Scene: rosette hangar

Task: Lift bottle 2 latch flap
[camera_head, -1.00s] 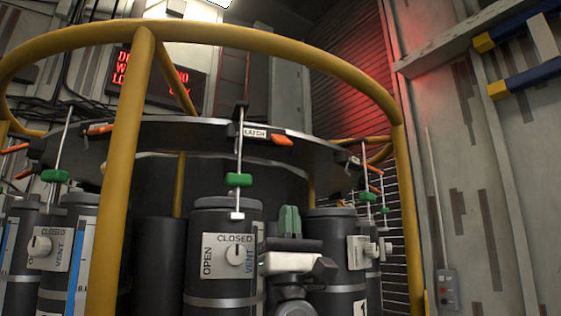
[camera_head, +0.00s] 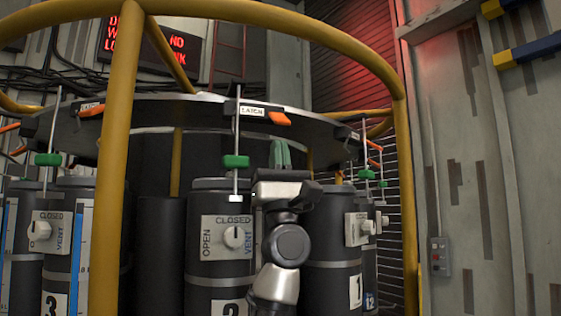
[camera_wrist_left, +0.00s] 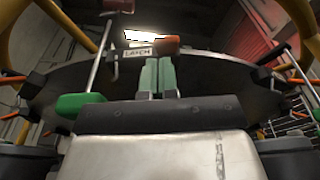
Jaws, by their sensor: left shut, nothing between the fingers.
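Bottle 2 (camera_head: 220,280) is the dark cylinder in the middle of the head view, with an OPEN/CLOSED vent knob (camera_head: 234,237). Above it, the orange latch flap (camera_head: 280,118) sits on the ring's rim beside a white LATCH label (camera_head: 252,111). My left gripper (camera_head: 281,150) is below the flap, its green fingers pointing up, shut and empty. In the left wrist view the fingers (camera_wrist_left: 157,72) stand together just under the orange flap (camera_wrist_left: 166,45); I cannot tell if they touch it. My right gripper is not in view.
A yellow rail cage (camera_head: 120,150) surrounds the rack. A thin rod with a green handle (camera_head: 236,161) hangs left of my gripper and also shows in the left wrist view (camera_wrist_left: 80,104). Bottle 3 (camera_head: 68,270) and bottle 1 (camera_head: 330,280) flank bottle 2.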

